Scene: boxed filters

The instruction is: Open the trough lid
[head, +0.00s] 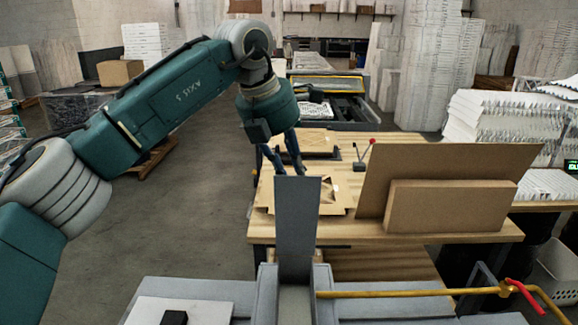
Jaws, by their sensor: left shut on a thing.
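The trough lid (297,225) is a flat grey panel that stands nearly upright in the head view. Its lower end sits between the grey side walls of the trough (268,290). My left gripper (286,174) reaches down from above, with its dark blue fingers at the lid's top edge. It is shut on the lid; the exact contact is small and partly hidden behind the panel. My right gripper is not in view.
A wooden table (465,228) stands behind the trough, with flat cardboard pieces and a leaning brown board (440,165). A yellow pipe with a red-handled valve (522,295) runs to the right of the trough. Open floor (170,220) lies left of the table.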

